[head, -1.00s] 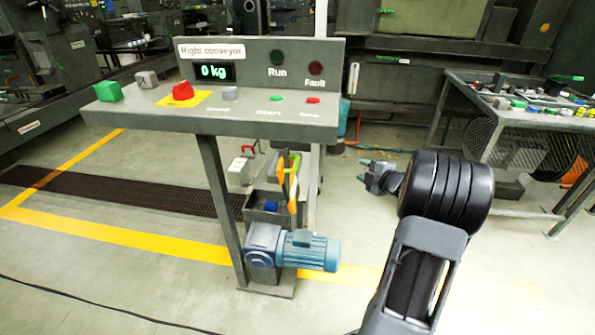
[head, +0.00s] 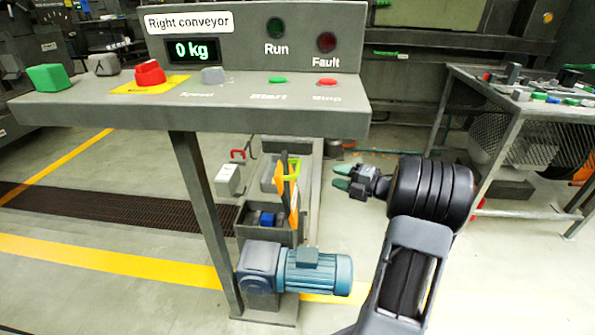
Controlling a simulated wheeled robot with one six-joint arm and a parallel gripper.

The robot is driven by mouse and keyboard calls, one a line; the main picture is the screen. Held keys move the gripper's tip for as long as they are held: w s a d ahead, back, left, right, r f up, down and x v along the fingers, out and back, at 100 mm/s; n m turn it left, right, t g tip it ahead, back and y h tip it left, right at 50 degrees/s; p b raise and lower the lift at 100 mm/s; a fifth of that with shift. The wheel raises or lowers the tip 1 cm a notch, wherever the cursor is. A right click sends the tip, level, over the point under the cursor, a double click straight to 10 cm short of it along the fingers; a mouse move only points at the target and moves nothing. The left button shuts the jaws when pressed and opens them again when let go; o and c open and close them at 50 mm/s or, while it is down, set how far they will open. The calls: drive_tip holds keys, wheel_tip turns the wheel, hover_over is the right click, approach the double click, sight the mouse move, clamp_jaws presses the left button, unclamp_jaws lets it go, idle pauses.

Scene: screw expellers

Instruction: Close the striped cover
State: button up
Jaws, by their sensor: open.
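I cannot make out a striped cover in the head view. My gripper (head: 343,177) has green-tipped fingers and is open and empty. It is held out to the right of the control stand, below the level of its panel. My dark arm fills the lower right and hides part of the floor.
The Right conveyor panel (head: 268,110) stands close in front, with a red knob (head: 149,74). Under it are a blue motor (head: 318,272) and a grey bin (head: 248,224) with an orange item (head: 293,203). A cluttered workbench (head: 545,102) stands right. Floor shows between panel and bench.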

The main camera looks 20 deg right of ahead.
sight(298, 165)
drive_tip(key=x, duration=0.9)
drive_tip(key=f+x, duration=0.1)
drive_tip(key=x, duration=0.4)
drive_tip(key=shift+w+d+f, duration=0.15)
drive_tip(key=shift+w+d, duration=0.05)
drive_tip(key=shift+w, duration=0.2)
drive_tip(key=shift+c, duration=0.4)
clamp_jaws()
